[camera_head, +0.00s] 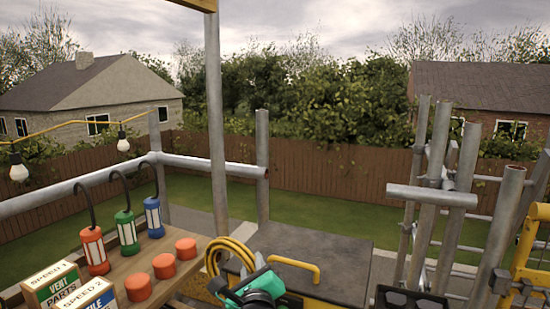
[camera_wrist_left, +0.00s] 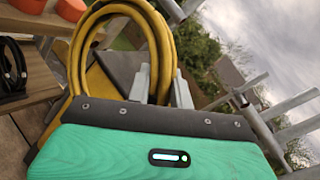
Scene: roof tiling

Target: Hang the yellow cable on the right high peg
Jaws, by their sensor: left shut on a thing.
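The yellow cable (camera_head: 229,246) is a coil of several loops, standing up from my left gripper (camera_head: 244,275) near the bottom middle of the head view. In the left wrist view the cable (camera_wrist_left: 158,38) arches above the green gripper body. The grey fingers of the left gripper (camera_wrist_left: 161,87) are on either side of its right-hand strands, shut on them. My right gripper is not in view. I cannot pick out the right high peg among the scaffold tubes.
A wooden bench with red, green (camera_head: 126,230) and blue lanterns, orange pucks (camera_head: 165,266) and labelled boxes (camera_head: 52,284) is at left. A dark-topped case with a yellow handle (camera_head: 297,268) is right of the cable. Scaffold tubes (camera_head: 433,196) stand at right.

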